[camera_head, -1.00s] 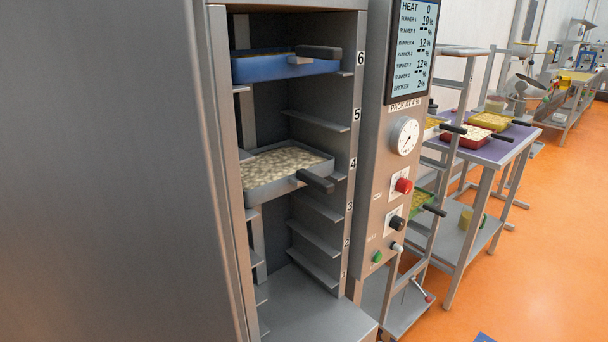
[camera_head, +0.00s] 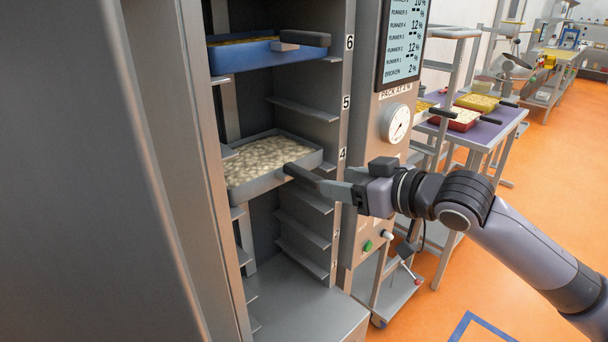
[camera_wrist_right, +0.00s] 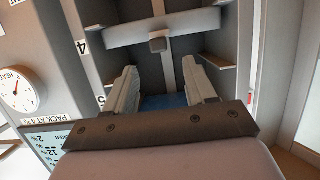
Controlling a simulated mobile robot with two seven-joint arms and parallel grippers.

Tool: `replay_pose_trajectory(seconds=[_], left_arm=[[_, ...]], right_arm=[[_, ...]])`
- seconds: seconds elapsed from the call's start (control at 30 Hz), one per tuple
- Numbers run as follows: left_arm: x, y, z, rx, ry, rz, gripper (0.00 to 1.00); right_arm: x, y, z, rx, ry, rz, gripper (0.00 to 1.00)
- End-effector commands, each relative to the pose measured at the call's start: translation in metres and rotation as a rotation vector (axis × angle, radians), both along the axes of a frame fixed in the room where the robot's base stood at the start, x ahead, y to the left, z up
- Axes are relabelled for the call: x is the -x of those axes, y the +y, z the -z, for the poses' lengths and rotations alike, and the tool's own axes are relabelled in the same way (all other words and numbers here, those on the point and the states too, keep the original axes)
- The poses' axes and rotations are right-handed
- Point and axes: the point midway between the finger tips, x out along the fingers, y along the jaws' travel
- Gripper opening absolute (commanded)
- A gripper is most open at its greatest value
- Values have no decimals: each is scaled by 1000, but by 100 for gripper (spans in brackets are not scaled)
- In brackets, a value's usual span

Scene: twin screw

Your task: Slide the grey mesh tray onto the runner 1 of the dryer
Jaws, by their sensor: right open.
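The grey tray (camera_head: 262,183), filled with pale pieces, sits in the dryer (camera_head: 345,215) at the level marked 4. Its dark handle (camera_head: 302,176) sticks out at the front. My right gripper (camera_head: 328,186) is open at the outer end of this handle. In the right wrist view, the tray's front wall (camera_wrist_right: 185,27) and handle end (camera_wrist_right: 157,43) lie ahead, in line with the gap between my fingers (camera_wrist_right: 158,85). Whether the fingers touch the handle is unclear. The lowest runner (camera_head: 302,258), by the bottom mark, is empty. My left gripper is not in view.
A blue tray (camera_head: 258,55) sits higher, at level 6. The runners at level 5 (camera_head: 303,108) and below the grey tray are bare. A control panel with a gauge (camera_head: 396,122) stands right of the opening. Other trays rest on a purple-topped table (camera_head: 480,130) behind.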

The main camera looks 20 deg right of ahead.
Motion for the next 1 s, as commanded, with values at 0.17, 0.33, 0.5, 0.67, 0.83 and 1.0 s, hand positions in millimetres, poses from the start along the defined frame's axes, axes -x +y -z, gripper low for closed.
replay_pose_trajectory(seconds=[0.17,0.33,0.5,0.67,0.83,1.0], left_arm=[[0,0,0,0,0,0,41],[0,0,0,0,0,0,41],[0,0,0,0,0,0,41],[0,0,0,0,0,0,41],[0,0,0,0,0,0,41],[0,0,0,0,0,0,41]], right_arm=[[-36,13,11,-5,0,1,55],[-67,24,22,-3,0,0,55],[-87,30,29,-1,1,0,55],[-96,34,32,1,0,0,55],[-97,34,32,2,0,-1,55],[-97,34,32,1,1,0,39]])
